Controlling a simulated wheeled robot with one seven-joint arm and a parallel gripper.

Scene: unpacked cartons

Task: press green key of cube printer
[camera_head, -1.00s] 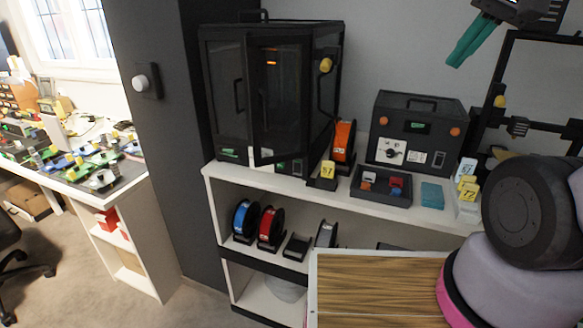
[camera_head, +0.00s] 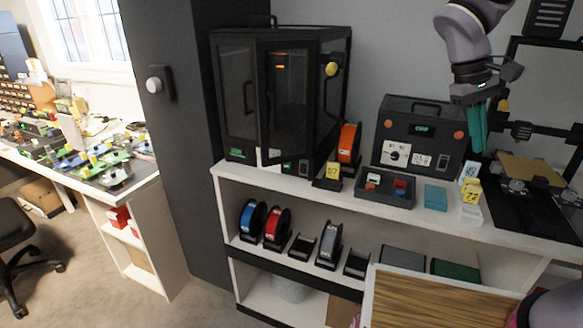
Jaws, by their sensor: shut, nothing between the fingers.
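The cube-shaped enclosed black printer (camera_head: 270,95) stands on the white shelf top left of centre, its dark glass doors facing me. A small green mark (camera_head: 287,167) shows on its lower front edge, and a green display-like patch (camera_head: 237,153) is at the lower left. I cannot tell for sure which is the key. My gripper (camera_head: 477,145) has teal fingers pointing down, shut and empty. In the picture it is well to the right of the printer, by the right edge of a black control box (camera_head: 418,147), touching nothing that I can make out.
An open-frame printer (camera_head: 530,185) is at the right. A wood-topped surface (camera_head: 430,302) is in the foreground. Air above the tray looks free.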

